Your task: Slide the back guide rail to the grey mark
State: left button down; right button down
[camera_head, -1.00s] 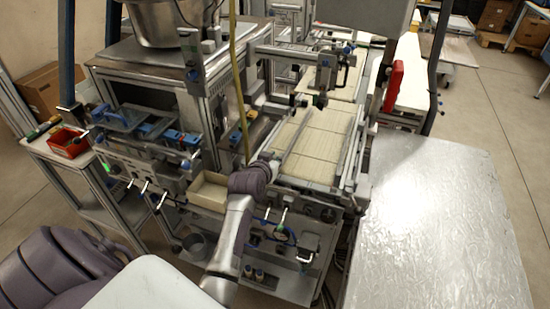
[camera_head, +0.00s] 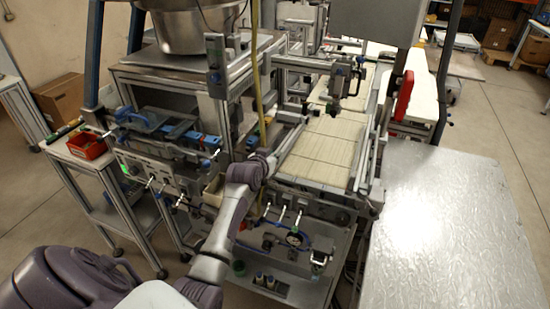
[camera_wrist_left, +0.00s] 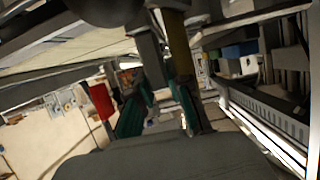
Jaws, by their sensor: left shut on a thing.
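The conveyor's tan segmented belt (camera_head: 325,150) runs away from me in the head view. A grey guide rail (camera_head: 290,140) lies along its left side, and another rail (camera_head: 363,150) lies along its right side. My left gripper (camera_head: 275,157) is at the near end of the left-hand rail and is shut on it. Dark parts of my wrist hide most of the fingers there. In the left wrist view, the green-padded fingers of my left gripper (camera_wrist_left: 160,112) show, but the contact is dark and unclear. I cannot make out the grey mark. My right gripper is out of view.
A steel machine with a metal bowl (camera_head: 205,20) stands left of the conveyor. A yellow hose (camera_head: 256,70) hangs beside the belt. A red bin (camera_head: 88,146) is at the left. A bare metal tabletop (camera_head: 440,230) fills the right foreground.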

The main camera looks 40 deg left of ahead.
pick_arm(q)
jog(key=c, duration=1.6)
grip_release()
jog(key=o, duration=0.5)
jog(key=shift+s+d+r, duration=0.1)
jog(key=shift+s, duration=0.25)
jog(key=v, duration=1.1)
jog(key=shift+s, duration=0.15)
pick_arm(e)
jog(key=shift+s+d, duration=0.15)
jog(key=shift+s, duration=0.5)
